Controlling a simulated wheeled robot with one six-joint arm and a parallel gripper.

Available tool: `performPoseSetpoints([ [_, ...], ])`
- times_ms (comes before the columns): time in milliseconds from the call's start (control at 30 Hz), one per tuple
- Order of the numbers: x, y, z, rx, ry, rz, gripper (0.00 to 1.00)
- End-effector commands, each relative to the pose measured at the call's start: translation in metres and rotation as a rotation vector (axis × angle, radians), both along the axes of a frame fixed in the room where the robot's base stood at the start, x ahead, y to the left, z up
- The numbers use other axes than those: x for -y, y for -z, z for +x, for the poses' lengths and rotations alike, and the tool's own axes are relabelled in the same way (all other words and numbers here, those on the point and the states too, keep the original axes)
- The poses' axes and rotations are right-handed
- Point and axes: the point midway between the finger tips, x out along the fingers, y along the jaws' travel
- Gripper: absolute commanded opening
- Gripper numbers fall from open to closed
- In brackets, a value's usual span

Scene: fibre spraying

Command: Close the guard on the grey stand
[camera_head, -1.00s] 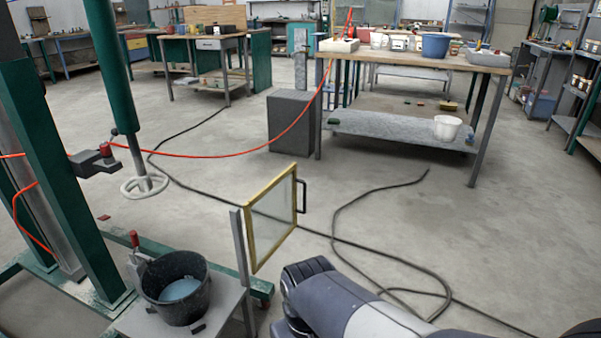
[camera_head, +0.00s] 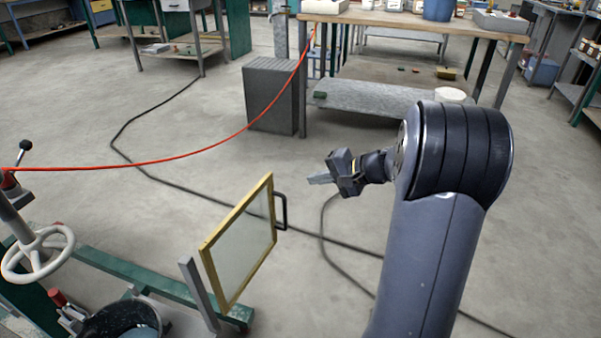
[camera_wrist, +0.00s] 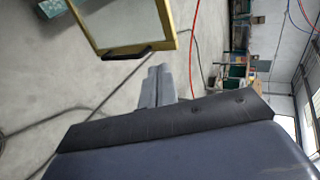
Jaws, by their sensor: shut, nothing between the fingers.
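The guard (camera_head: 243,243) is a clear panel in a yellow frame, with a black handle (camera_head: 283,211) on its right edge. It is hinged to a grey upright post (camera_head: 200,294) and stands swung out from it. My gripper (camera_head: 318,180) is shut and empty, in the air to the right of the handle and apart from it. In the wrist view the guard (camera_wrist: 120,20) is at the top, its handle (camera_wrist: 128,53) just beyond and left of my gripper's fingertips (camera_wrist: 159,70). Most of the stand is out of view.
A black bucket (camera_head: 120,322) sits at lower left, near a white handwheel (camera_head: 38,252). A red hose (camera_head: 200,155) hangs across the view and a dark cable (camera_head: 170,182) lies on the floor. A workbench (camera_head: 400,22) and a grey block (camera_head: 271,95) are behind.

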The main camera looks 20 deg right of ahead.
Motion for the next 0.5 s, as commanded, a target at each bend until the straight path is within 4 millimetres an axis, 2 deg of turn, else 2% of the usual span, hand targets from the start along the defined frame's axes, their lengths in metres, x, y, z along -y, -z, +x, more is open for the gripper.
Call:
performPoseSetpoints([
  [400, -0.055, 0.046, 0.048, -0.004, -0.007, 0.000, 0.00],
  [500, -0.067, 0.050, 0.060, -0.002, -0.007, -0.002, 0.00],
])
